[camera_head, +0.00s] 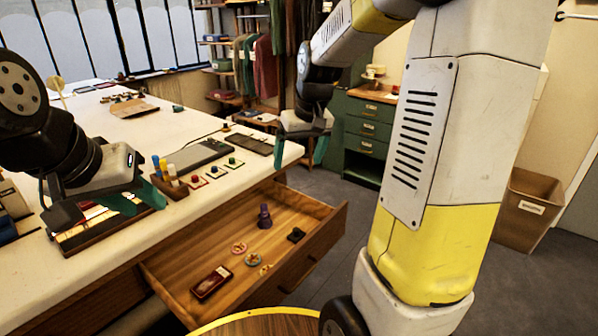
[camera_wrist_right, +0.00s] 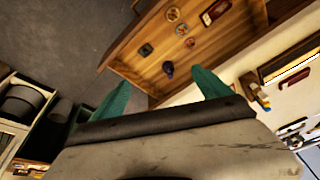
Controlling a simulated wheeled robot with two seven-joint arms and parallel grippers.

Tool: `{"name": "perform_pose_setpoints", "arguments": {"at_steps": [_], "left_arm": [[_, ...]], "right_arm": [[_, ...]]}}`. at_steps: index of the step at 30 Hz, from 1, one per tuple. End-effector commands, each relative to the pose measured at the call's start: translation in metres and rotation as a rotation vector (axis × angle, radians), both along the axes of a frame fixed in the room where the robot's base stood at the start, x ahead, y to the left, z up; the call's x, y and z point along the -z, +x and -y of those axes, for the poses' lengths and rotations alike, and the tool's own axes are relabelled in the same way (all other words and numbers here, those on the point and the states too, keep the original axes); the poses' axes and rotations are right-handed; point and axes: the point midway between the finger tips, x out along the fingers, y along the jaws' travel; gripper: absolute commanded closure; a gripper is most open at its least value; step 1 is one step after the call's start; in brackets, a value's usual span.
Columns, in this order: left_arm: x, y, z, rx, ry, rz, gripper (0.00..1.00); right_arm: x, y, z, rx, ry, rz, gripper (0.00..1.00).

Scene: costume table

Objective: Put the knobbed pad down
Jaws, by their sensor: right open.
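A small dark square pad with a raised knob (camera_head: 296,234) lies in the open wooden drawer (camera_head: 185,293), near its right side. It also shows in the right wrist view (camera_wrist_right: 146,50), flat on the drawer floor (camera_wrist_right: 130,62). My right gripper (camera_head: 299,166) is open and empty, above and beyond the drawer's far end; its spread teal fingers show in the right wrist view (camera_wrist_right: 161,76). My left gripper (camera_head: 138,203) is over the table's left part, beside a wooden rack; its finger gap is unclear. Small pads with red and green knobs (camera_head: 215,172) sit on the table.
The drawer also holds a purple bottle-shaped piece (camera_head: 264,216), several round discs (camera_head: 252,259) and a dark red box (camera_head: 211,283). On the white table (camera_head: 190,125) are a grey flat case (camera_head: 200,155) and a rack of coloured pegs (camera_head: 172,186). A bin (camera_head: 527,209) stands right.

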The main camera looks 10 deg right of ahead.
Motion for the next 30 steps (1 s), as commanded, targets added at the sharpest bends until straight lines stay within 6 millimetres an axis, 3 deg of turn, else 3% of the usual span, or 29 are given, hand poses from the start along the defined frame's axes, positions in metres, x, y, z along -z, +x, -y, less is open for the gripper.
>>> {"name": "perform_pose_setpoints", "arguments": {"at_steps": [1, 6, 15, 21, 30], "left_arm": [[0.0, 0.0, 0.0, 0.0, 0.0, 0.0, 0.64], [0.0, 0.0, 0.0, 0.0, 0.0, 0.0, 0.64], [0.0, 0.0, 0.0, 0.0, 0.0, 0.0, 0.64], [0.0, 0.0, 0.0, 0.0, 0.0, 0.0, 0.64], [0.0, 0.0, 0.0, 0.0, 0.0, 0.0, 0.64]], "right_arm": [[-0.016, -0.018, -0.002, 0.008, 0.011, 0.028, 0.12], [-0.048, -0.076, -0.009, 0.037, 0.049, 0.1, 0.12], [-0.067, -0.169, -0.02, 0.08, 0.109, 0.215, 0.12], [-0.064, -0.197, -0.024, 0.093, 0.129, 0.252, 0.12], [-0.063, -0.201, -0.024, 0.096, 0.132, 0.256, 0.12]]}}
